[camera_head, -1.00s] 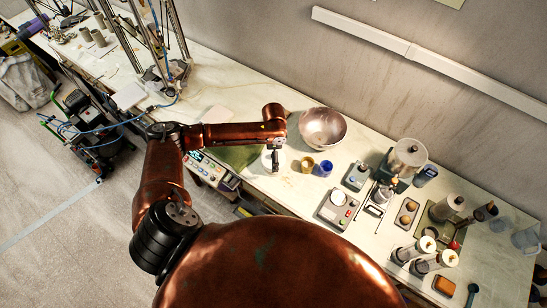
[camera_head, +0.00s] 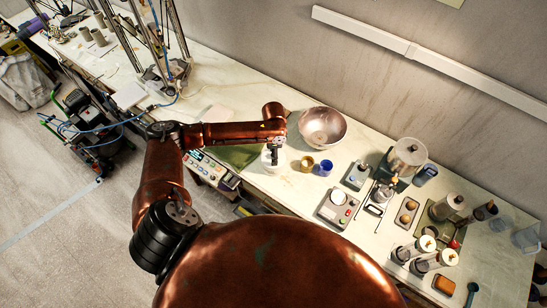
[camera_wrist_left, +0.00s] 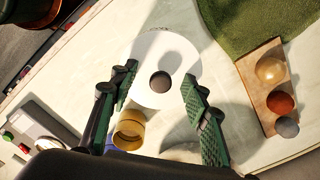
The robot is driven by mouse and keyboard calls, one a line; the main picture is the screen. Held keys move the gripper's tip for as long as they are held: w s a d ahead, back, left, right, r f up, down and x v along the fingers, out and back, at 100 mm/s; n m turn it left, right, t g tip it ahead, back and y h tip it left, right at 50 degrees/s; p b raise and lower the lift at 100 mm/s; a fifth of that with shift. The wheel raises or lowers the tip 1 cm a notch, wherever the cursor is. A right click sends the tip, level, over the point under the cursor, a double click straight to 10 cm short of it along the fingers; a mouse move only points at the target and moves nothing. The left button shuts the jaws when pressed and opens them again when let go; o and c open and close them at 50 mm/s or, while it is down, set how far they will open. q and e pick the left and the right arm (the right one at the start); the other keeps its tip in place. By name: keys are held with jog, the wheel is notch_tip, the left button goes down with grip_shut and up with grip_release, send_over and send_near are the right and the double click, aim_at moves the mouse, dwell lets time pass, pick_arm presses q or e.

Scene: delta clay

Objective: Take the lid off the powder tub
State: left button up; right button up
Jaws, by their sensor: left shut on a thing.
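The powder tub's white round lid (camera_wrist_left: 151,97) has a dark knob in its middle and lies between the two green-padded fingers of my left gripper (camera_wrist_left: 160,90) in the left wrist view. The fingers are shut on the lid, at opposite sides of its rim. In the head view my left gripper (camera_head: 274,160) points down over the white tub and lid (camera_head: 266,157), partly covering them. The tub's body is mostly hidden, and I cannot tell whether the lid is apart from it. My right gripper is not in view.
A brass cup (camera_head: 306,164) and a blue cup (camera_head: 325,168) stand just right of the tub, with a metal bowl (camera_head: 323,128) behind. A green mat (camera_wrist_left: 240,30) and a wooden block with three balls (camera_wrist_left: 262,76) lie nearby. Scales and jars crowd the bench's right.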

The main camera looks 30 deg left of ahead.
pick_arm(q)
jog(key=shift+s+f, duration=0.1)
jog(key=shift+f, duration=0.05)
jog(key=c, duration=0.9)
